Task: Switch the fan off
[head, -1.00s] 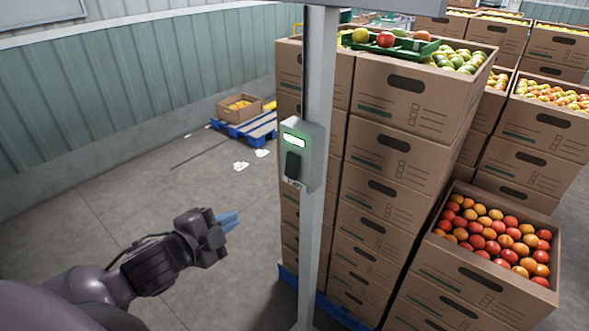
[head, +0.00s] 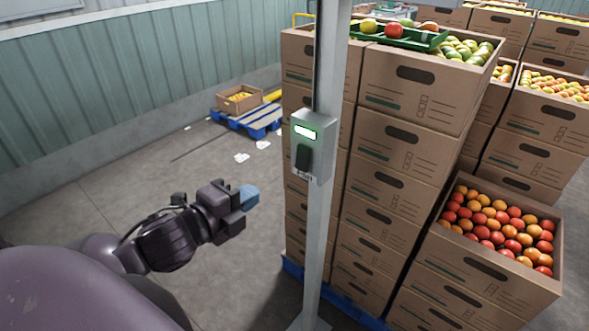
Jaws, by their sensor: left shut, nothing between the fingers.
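A grey switch box (head: 313,146) is mounted on an upright metal post (head: 322,230) in the middle of the head view. Its upper part has a lit green-white indicator (head: 305,132), and below it is a black rocker or lever (head: 303,157). The fan itself is not in view. My left gripper (head: 249,197), with blue fingertips, is shut and empty. It is to the left of the post and lower in the picture than the switch box, apart from both. My right gripper is not in view.
Tall stacks of cardboard boxes (head: 400,130) stand right behind the post on a blue pallet. An open box of tomatoes (head: 553,215) is at right. A small carton (head: 240,104) rests on a blue pallet (head: 262,124) by the wall. Floor at left is mostly clear.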

